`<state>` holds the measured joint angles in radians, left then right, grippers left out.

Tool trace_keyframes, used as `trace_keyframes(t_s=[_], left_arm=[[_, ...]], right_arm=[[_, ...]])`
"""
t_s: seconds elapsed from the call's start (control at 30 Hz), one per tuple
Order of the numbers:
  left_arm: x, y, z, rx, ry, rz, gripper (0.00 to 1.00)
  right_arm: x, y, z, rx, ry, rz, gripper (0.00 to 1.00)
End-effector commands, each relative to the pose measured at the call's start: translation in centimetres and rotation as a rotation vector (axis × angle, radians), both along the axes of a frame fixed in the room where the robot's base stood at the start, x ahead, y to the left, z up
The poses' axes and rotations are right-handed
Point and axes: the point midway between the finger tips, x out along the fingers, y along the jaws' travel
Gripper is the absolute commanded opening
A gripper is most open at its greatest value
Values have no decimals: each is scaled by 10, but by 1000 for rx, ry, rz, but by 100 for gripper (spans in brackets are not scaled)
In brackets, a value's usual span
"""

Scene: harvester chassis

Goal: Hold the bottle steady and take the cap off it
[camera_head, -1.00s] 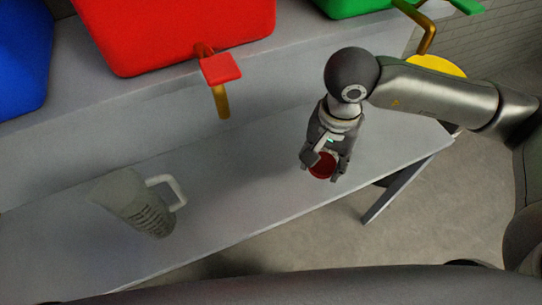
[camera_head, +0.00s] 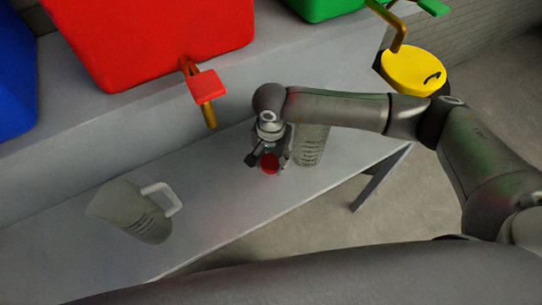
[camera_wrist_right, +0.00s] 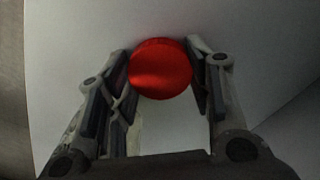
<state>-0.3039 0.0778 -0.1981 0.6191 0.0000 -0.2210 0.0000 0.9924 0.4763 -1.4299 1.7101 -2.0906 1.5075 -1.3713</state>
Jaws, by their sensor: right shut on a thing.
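My right gripper (camera_head: 268,160) points down over the grey bench, its fingers closed around a round red piece (camera_head: 270,164) that looks like the cap. In the right wrist view the red disc (camera_wrist_right: 160,68) sits between the two fingertips. A pale shape shows below the disc there; I cannot tell whether it is a bottle body. In the head view, a grey ribbed vessel (camera_head: 311,146) with dark markings stands just right of the gripper, partly hidden by my forearm. I cannot tell whether it is the bottle. My left gripper is not in view.
A grey jug (camera_head: 135,212) with a white handle stands on the bench (camera_head: 218,208) at left. Red (camera_head: 150,40), blue (camera_head: 15,70) and green (camera_head: 325,8) containers sit on a higher ledge. A red-and-gold tap (camera_head: 207,92) juts out. A yellow lid (camera_head: 412,70) is at right.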

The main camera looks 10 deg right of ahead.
Motion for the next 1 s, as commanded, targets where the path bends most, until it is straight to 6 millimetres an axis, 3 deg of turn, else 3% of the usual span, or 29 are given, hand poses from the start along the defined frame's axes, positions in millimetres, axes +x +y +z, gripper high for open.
trace_keyframes(t_s=[0.33,0.37,0.5,0.83,1.0], left_arm=[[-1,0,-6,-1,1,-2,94],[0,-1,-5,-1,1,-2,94],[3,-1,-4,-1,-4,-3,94],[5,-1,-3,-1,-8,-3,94],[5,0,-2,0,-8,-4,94]], right_arm=[[1,0,-4,0,-1,1,18],[1,0,-3,0,-1,1,49],[1,0,-2,0,-1,0,67],[1,0,-1,0,-1,0,68],[2,0,10,1,-6,1,68]])
